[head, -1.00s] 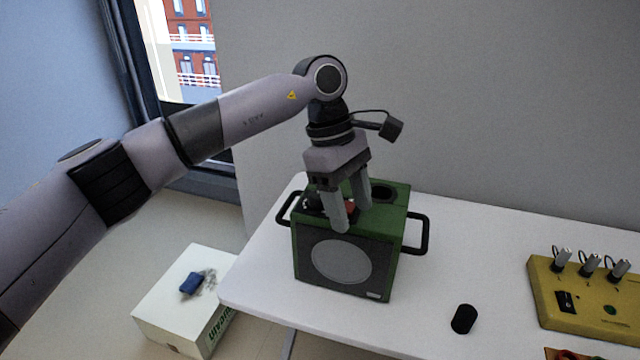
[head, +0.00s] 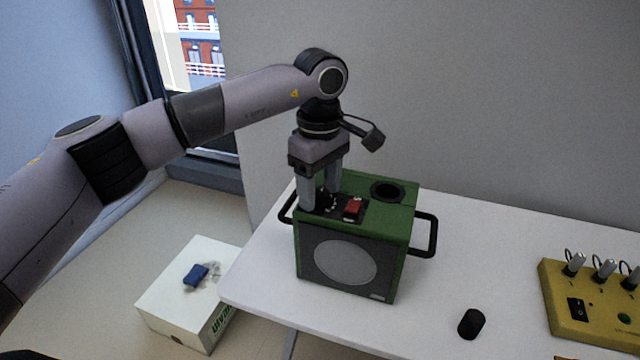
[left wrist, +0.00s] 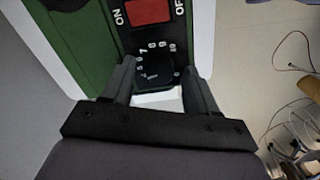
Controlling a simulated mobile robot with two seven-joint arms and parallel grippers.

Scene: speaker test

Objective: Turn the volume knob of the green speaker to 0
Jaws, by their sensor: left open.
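The green speaker (head: 402,215) stands upright on the white table, its round grille facing front. Its top panel has a red on/off switch (head: 353,206), also in the left wrist view (left wrist: 149,11). The black volume knob (left wrist: 155,72) sits below the switch in the left wrist view, with several white numbers around it; its exact setting is too small to read. My left gripper (head: 320,200) points down, open, its fingers on either side of the knob. In the left wrist view, I cannot tell whether the fingers (left wrist: 158,76) touch it. My right gripper is not in view.
The speaker has black side handles (head: 433,236) and a round hole (head: 387,190) in its top. A black cylinder (head: 471,323) and a yellow switch box (head: 566,305) stand to the right on the table (head: 262,280). A white box (head: 165,305) with a blue item is on the floor.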

